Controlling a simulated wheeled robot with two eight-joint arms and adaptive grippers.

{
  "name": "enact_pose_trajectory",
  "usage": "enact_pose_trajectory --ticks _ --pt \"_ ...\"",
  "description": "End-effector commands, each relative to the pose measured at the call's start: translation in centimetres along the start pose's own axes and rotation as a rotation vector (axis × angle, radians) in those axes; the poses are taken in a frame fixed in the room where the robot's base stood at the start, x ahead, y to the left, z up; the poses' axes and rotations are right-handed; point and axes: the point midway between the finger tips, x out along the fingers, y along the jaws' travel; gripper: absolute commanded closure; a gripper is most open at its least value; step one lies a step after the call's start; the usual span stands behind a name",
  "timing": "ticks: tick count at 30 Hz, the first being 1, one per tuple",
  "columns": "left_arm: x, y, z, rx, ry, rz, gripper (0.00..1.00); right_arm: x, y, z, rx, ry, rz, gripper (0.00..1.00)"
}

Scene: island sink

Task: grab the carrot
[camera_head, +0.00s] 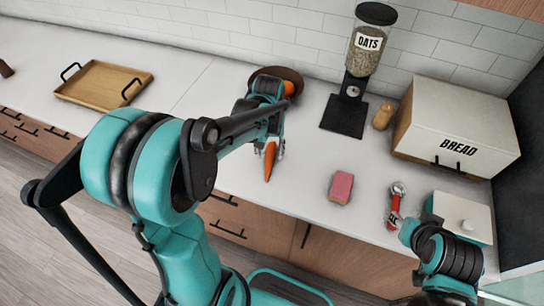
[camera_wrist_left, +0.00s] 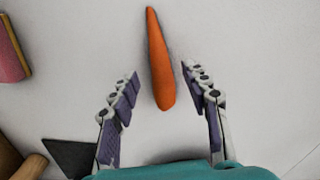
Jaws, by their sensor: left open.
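The orange carrot (camera_head: 269,163) lies on the white counter near its front edge, below my left gripper (camera_head: 273,148) in the head view. In the left wrist view, the carrot (camera_wrist_left: 161,60) lies lengthwise, its thick end between the two open fingers of my left gripper (camera_wrist_left: 163,84). There is a gap on each side, and the fingers do not appear to touch it. My left arm hides part of the counter around the carrot in the head view. My right arm (camera_head: 445,262) shows at the lower right, but its gripper is not visible.
A brown bowl (camera_head: 264,71) with an orange item stands behind my left gripper. A pink sponge (camera_head: 341,187), a red-handled tool (camera_head: 396,205), an oats dispenser (camera_head: 346,115) and a bread box (camera_head: 459,125) are to the right. A wooden tray (camera_head: 103,83) lies far left.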

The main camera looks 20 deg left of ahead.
Motion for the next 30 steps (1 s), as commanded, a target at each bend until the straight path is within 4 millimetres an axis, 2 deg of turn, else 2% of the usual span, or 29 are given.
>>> enact_pose_trajectory --ticks 1,6,13,14,19,30 --pt "1.2 0.1 0.0 0.000 0.000 0.000 0.53 0.6 0.0 0.4 0.000 0.000 0.000 0.60" --pt "3.6 0.1 -0.1 0.000 0.001 0.000 0.53 1.4 0.0 1.0 0.000 0.000 0.000 0.60" --pt "3.7 0.1 0.0 0.001 0.001 0.000 0.53 1.3 0.0 0.9 0.000 0.000 0.000 0.60" --pt "3.7 0.1 0.0 0.001 0.001 0.000 0.56 1.3 0.0 0.9 0.000 0.000 0.000 0.60" --pt "3.7 0.1 0.0 0.001 0.001 0.000 1.00 1.3 0.0 0.9 0.000 0.000 0.000 0.60" --pt "3.7 0.1 0.0 0.001 0.001 0.000 1.00 1.3 0.0 0.9 0.000 0.000 0.000 0.60"
